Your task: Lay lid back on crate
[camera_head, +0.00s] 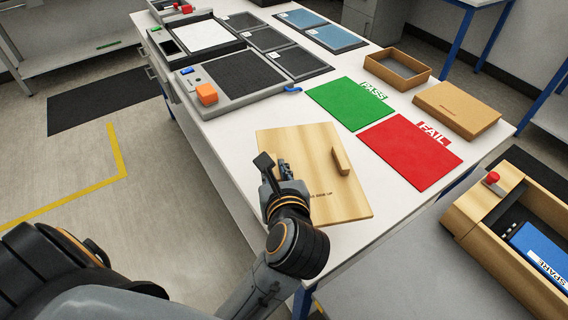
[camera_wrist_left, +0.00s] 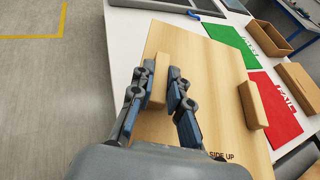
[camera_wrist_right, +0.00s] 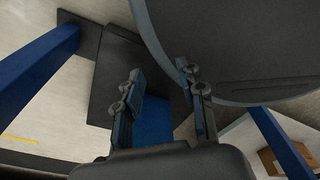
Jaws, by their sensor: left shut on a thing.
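The lid (camera_head: 312,150) is a pale wooden board with two raised wooden grips and the printed words "SIDE UP". It is at the near end of the white table; I cannot tell whether it touches the tabletop. My left gripper (camera_head: 274,163) is shut on the lid's left grip (camera_wrist_left: 159,82), one finger on each side in the left wrist view. The open wooden crate (camera_head: 490,258) stands at the lower right of the head view, holding a blue item (camera_head: 540,245) marked "SPARE". My right gripper (camera_wrist_right: 160,85) is open and empty in the right wrist view.
The white table (camera_head: 235,170) carries a green PASS mat (camera_head: 340,107), a red FAIL mat (camera_head: 405,155), a small open box (camera_head: 397,72) and a closed-looking box (camera_head: 457,108). Grey stations with dark trays (camera_head: 240,78) fill its far left. A red knob (camera_head: 492,178) sits on the crate's corner.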

